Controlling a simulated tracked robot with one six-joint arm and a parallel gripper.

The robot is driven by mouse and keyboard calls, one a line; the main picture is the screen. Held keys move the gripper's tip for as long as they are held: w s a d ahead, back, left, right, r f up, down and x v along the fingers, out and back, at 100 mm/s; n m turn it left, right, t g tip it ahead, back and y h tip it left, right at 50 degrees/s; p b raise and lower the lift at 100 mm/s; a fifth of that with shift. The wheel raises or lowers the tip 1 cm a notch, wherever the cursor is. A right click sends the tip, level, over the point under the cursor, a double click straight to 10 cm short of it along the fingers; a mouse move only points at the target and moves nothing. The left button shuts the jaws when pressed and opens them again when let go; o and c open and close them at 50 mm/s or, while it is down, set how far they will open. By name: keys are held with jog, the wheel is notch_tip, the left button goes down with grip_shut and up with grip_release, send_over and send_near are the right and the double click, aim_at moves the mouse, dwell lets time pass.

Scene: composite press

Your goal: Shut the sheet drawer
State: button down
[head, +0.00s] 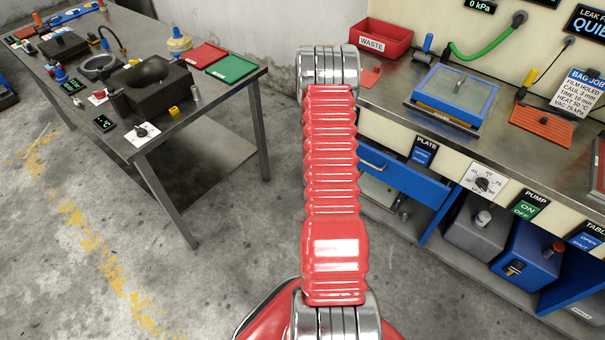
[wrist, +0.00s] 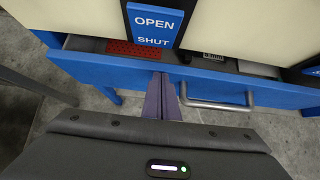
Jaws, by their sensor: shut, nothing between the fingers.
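The sheet drawer is blue and stands partly open under the bench in the head view (head: 415,184), partly behind my arm. Its blue front also spans the wrist view (wrist: 285,96), with a gap behind it where a red perforated piece (wrist: 130,47) and some pale items show inside. A metal bar handle (wrist: 222,106) is on the front. My gripper (wrist: 163,80) is shut and empty, its fingertips at the drawer front just left of the handle. I cannot tell whether they touch it. My arm hides the gripper in the head view.
A blue OPEN/SHUT label (wrist: 154,23) is on the bench face above the drawer. The bench top holds a red WASTE bin (head: 383,38) and a blue framed plate (head: 455,94). A steel table (head: 160,130) stands at left, with bare floor between.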

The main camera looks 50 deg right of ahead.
jog(key=a+f+v, duration=0.2)
jog(key=v, duration=1)
jog(key=shift+a+r, duration=0.2)
jog(key=shift+r, duration=0.05)
jog(key=shift+r, duration=0.1)
jog(key=a+r+m+t+y, duration=0.1)
jog(key=a+r+m, duration=1)
jog(key=a+r, duration=1)
jog(key=s+a+r+m+t+y, duration=0.1)
jog(key=s+a+r+m+y, duration=0.1)
jog(key=a, duration=0.7)
jog(key=s+a+r+m+t+y, duration=0.1)
jog(key=s+a+r+m+y, duration=0.2)
jog(key=s+a, duration=0.3)
jog(key=s+a+r+m+t+y, duration=0.2)
jog(key=s+a+r+y, duration=0.1)
jog(key=a, duration=1)
jog(key=shift+s+a+r+m, duration=0.3)
jog(key=shift+s+r+m, duration=0.1)
jog(key=shift+s+r, duration=0.25)
